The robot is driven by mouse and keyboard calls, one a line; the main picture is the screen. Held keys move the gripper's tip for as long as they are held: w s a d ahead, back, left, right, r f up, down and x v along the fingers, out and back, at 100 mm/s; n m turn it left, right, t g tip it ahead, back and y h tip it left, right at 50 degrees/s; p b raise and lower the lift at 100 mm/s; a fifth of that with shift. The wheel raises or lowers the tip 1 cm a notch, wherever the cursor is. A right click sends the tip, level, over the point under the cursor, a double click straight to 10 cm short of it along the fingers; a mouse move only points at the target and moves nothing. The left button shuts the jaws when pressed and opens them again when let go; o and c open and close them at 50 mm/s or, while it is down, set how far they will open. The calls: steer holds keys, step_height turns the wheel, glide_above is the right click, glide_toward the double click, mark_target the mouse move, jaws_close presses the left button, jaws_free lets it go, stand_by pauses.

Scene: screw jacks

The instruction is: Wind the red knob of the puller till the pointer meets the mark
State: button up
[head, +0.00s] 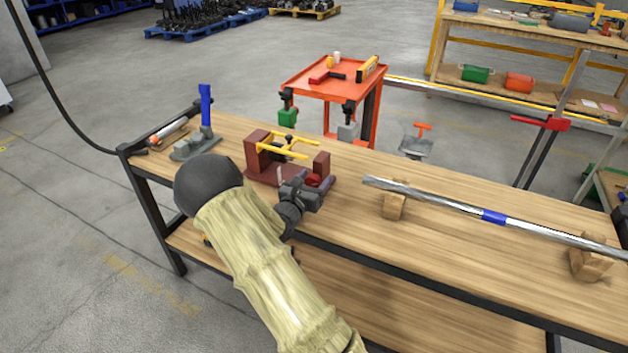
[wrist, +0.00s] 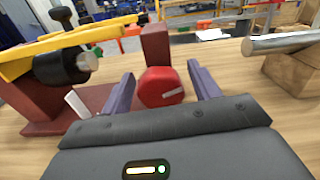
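The puller has a dark red frame (head: 259,152) with yellow arms (head: 288,146) and stands on the bench; its frame also shows in the wrist view (wrist: 155,45). Its red knob (wrist: 160,87) bears a pale stripe and shows small in the head view (head: 313,180). My gripper (wrist: 162,84) is open, with one purple finger on each side of the knob. Gaps show on both sides, wider on the right. A small white tab (wrist: 77,104) stands on the puller's base at left; I cannot tell if it is the pointer or the mark.
A blue-handled tool (head: 206,108) stands at the bench's left end. A long metal bar (head: 440,200) lies on wooden blocks (head: 395,206) to the right, near my gripper. A red cart (head: 300,80) stands behind the bench (head: 350,240). Bare bench top lies in front of the bar.

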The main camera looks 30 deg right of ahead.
steer(key=c, duration=0.9)
steer(key=shift+o, duration=0.3)
steer(key=shift+m+b, duration=0.4)
steer(key=shift+m, duration=0.5)
steer(key=o, duration=1)
steer(key=shift+c, duration=0.2)
steer(key=v, duration=1.7)
steer(key=shift+s+a+p, duration=0.2)
steer(key=shift+p, duration=0.25)
